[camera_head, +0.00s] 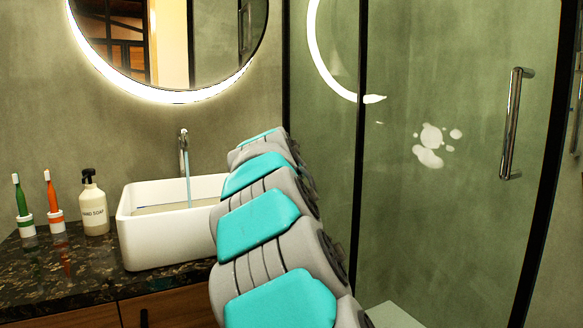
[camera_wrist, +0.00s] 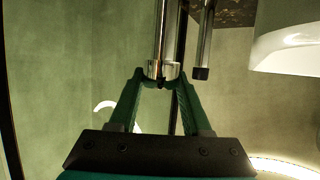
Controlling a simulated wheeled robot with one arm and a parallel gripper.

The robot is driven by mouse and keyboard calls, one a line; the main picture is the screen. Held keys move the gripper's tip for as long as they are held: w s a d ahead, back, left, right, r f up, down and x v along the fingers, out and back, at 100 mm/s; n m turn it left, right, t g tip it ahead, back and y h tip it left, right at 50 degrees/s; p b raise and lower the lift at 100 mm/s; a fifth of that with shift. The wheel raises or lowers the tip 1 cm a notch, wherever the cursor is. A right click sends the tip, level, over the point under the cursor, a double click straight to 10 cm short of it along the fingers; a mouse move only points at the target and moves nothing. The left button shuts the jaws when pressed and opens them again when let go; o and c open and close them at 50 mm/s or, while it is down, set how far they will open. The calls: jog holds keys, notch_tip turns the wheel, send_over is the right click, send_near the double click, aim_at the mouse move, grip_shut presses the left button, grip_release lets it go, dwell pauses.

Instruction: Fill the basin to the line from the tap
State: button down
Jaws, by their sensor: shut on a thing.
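The white rectangular basin (camera_head: 165,240) stands on the dark counter; part of it shows at the right of the wrist view (camera_wrist: 290,52). The chrome tap (camera_head: 183,140) stands behind it, and a pale blue stream (camera_head: 188,180) falls from its spout into the basin. A thin blue line (camera_head: 155,206) shows on the inner wall, close above a pale surface inside. I cannot tell exactly how high the water stands. In the wrist view, my gripper (camera_wrist: 160,78) is shut on the tap's lever at the chrome body (camera_wrist: 162,35). My arm hides the gripper and the basin's right end in the head view.
A soap bottle (camera_head: 94,208), a green toothbrush (camera_head: 21,200) and an orange toothbrush (camera_head: 51,200) in holders stand left of the basin on the counter (camera_head: 60,275). A round lit mirror (camera_head: 175,45) hangs above. A glass shower door (camera_head: 450,210) with a handle (camera_head: 512,125) is at right.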

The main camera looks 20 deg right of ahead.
jog(key=shift+r+m+g+h, duration=0.1)
jog(key=shift+m+g+h, duration=0.2)
jog(key=shift+m+h, duration=0.1)
jog(key=shift+c, duration=1.8)
grip_release()
jog(key=v, duration=0.7)
jog(key=shift+s+a+r, duration=0.15)
jog(key=shift+s+a, duration=0.1)
jog(key=shift+s, duration=0.05)
